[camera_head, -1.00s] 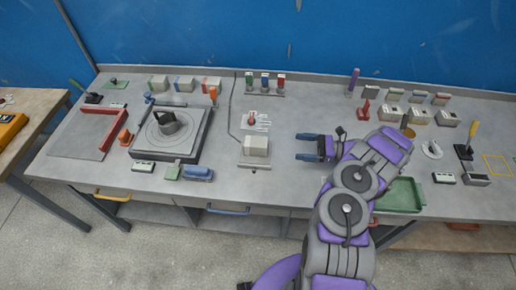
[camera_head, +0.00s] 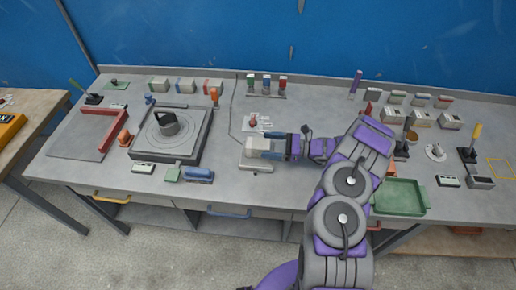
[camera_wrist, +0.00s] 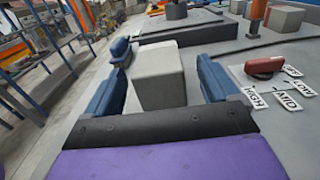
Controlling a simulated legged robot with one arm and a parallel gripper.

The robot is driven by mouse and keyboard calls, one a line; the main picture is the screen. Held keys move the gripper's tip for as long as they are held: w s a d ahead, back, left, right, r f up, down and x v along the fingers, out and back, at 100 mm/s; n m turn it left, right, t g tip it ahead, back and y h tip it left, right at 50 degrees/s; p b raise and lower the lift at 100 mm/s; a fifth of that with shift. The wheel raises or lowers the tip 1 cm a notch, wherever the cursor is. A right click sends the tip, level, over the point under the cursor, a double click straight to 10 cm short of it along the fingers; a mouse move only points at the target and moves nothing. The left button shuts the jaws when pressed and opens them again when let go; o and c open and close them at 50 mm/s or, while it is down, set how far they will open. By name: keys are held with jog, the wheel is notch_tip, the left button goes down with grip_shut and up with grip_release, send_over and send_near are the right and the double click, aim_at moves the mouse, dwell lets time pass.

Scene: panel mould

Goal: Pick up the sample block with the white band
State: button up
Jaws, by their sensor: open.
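A pale grey-white block (camera_head: 257,145) stands on a small grey plate (camera_head: 250,164) near the middle of the bench. No distinct white band can be made out on it. My gripper (camera_head: 277,149) reaches it from the right, with blue fingers open. In the wrist view the block (camera_wrist: 158,75) stands between the two open fingers (camera_wrist: 158,64), with a gap visible on each side. The gripper is not closed on it.
A red knob (camera_head: 253,120) with white labels sits just behind the plate. A turntable unit (camera_head: 190,150) is to the left, with a blue object (camera_head: 199,175) in front. A green tray (camera_head: 400,197) and several small blocks stand on the right. Bare bench lies front centre.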

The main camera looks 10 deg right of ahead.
aim_at(258, 143)
jog(key=x, duration=0.4)
jog(key=shift+a+b, duration=0.3)
jog(key=shift+a, duration=0.1)
jog(key=shift+c, duration=0.4)
jog(key=shift+d, duration=0.1)
jog(key=c, duration=1.2)
